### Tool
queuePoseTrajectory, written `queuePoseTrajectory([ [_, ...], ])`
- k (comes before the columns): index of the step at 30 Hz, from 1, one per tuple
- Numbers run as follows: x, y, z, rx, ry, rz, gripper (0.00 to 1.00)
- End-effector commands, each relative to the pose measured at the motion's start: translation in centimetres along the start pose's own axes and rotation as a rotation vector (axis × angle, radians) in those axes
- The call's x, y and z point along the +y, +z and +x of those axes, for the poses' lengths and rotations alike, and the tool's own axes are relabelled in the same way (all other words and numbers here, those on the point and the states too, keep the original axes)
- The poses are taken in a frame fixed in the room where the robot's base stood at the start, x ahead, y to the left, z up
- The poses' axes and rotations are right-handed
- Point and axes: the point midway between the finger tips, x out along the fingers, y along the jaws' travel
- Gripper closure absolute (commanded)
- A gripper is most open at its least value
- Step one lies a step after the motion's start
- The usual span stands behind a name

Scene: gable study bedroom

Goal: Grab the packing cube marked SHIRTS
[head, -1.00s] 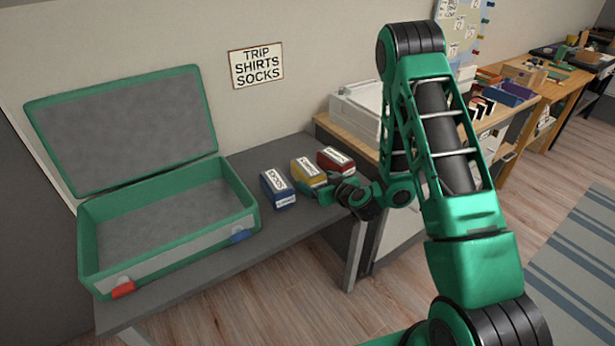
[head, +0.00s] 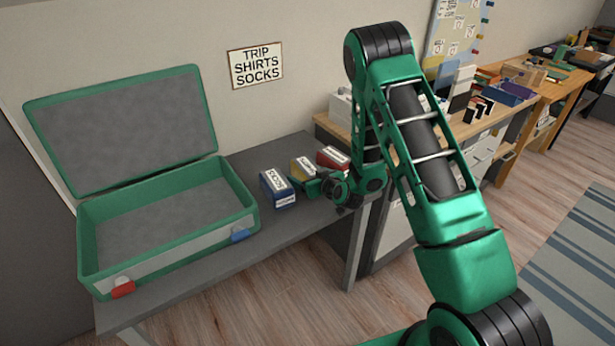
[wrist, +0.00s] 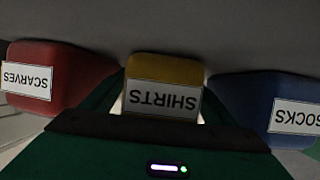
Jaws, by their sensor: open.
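The yellow packing cube (head: 303,164) sits between two others on the grey table, partly hidden by my gripper (head: 305,181) in the head view. In the wrist view the yellow cube (wrist: 165,70) is in the middle, its white label reading SHIRTS upside down. My gripper's green parts (wrist: 163,118) reach up to either side of its near end. The gripper is open; I cannot tell whether it touches the cube. A blue cube marked SOCKS (head: 277,188) and a red cube marked SCARVES (wrist: 60,75) stand close on either side.
An open green suitcase (head: 165,262) with a grey lining lies empty on the left of the grey table (head: 250,259). A wall sign (head: 256,65) reads TRIP SHIRTS SOCKS. A wooden-topped desk (head: 331,126) with several items stands at the right. The floor in front is clear.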

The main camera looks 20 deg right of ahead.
Motion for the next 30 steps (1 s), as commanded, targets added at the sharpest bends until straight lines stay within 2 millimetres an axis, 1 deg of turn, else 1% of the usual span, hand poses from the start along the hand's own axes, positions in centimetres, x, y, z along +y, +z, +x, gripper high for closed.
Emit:
queuePoseTrajectory([
  [2,0.0,0.0,0.0,0.0,0.0,0.0,0.2],
  [3,0.0,0.0,0.0,0.0,0.0,0.0,0.24],
  [5,0.0,0.0,0.0,0.0,0.0,0.0,0.39],
  [6,0.0,0.0,0.0,0.0,0.0,0.0,0.48],
  [9,0.0,0.0,0.0,-0.001,0.0,0.0,0.7],
  [17,0.0,0.0,-0.1,0.0,0.0,0.0,0.7],
  [22,0.0,-0.7,-0.3,0.002,0.0,0.001,0.7],
  [26,0.1,-1.9,-0.8,0.003,0.001,-0.001,0.7],
  [30,0.1,-4.0,-1.6,0.006,0.0,-0.001,0.7],
])
